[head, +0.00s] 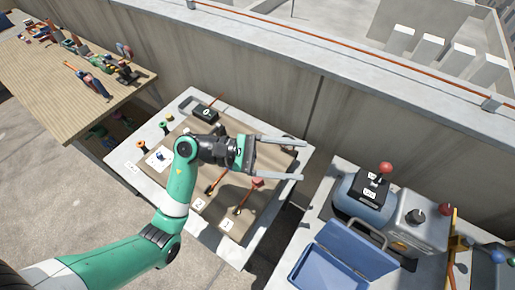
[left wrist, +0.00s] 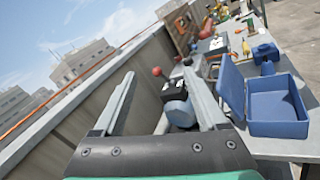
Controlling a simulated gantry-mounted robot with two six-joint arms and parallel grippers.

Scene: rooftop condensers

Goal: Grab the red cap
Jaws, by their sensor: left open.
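A round red cap (head: 386,168) sits on top of the black block of a blue pump-like unit (head: 363,213), right of centre in the head view. In the left wrist view the red cap (left wrist: 156,71) shows between my finger tips in the picture, farther off. My left gripper (head: 303,160) is open and empty, its two long grey fingers pointing right toward the unit. A clear gap lies between the finger tips and the cap. My right gripper is not in view.
A blue open case (head: 343,262) stands in front of the unit. A table with a brown mat (head: 262,215) and several tools lies under my left arm. A concrete parapet (head: 280,75) runs behind.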

